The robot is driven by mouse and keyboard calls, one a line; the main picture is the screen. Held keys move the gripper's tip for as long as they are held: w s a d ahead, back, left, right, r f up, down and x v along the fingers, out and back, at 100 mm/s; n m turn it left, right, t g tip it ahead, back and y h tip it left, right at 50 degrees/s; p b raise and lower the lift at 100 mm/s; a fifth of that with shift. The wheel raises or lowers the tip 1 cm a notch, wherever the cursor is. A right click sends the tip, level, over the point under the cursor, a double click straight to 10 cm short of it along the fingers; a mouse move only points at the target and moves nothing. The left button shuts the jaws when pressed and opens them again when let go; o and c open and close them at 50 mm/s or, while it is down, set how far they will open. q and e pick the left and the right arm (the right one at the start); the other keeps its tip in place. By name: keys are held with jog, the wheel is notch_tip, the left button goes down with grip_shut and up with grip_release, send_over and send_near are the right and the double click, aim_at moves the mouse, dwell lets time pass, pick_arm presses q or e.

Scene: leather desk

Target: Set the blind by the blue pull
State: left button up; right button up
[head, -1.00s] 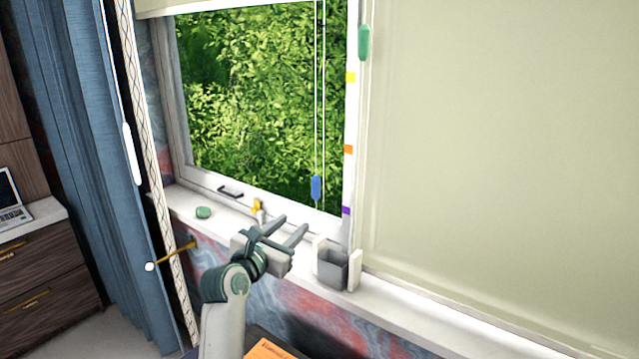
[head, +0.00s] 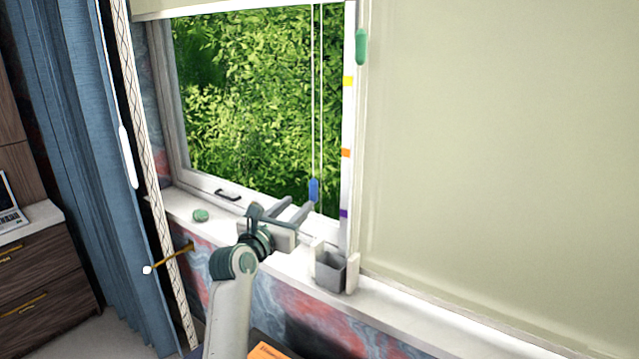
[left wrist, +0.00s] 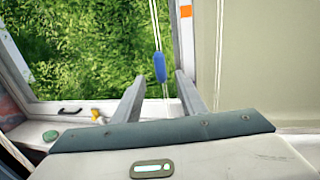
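The blue pull (head: 313,190) hangs on its cord in front of the window, near the right side of the frame. The blind (head: 215,7) shows only as a strip at the window's top. My left gripper (head: 295,207) is open, its fingers just below and left of the pull in the head view. In the left wrist view the blue pull (left wrist: 160,67) hangs between and beyond the spread fingertips (left wrist: 160,82), with nothing held. Yellow, orange and purple marks (head: 346,152) run down the window frame. My right gripper is in neither view.
A green pull (head: 361,46) hangs by the lowered blind (head: 500,150) on the right. A grey holder (head: 330,270) stands on the sill (head: 400,307), right of my gripper. A green round object (head: 201,215) lies on the sill at left. A blue curtain (head: 75,130) hangs further left.

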aim_at(314, 191)
pick_arm(q)
jog(key=p+x, duration=0.2)
jog(key=x, duration=1.2)
jog(key=shift+w, duration=0.3)
jog(key=shift+d, duration=0.1)
grip_shut()
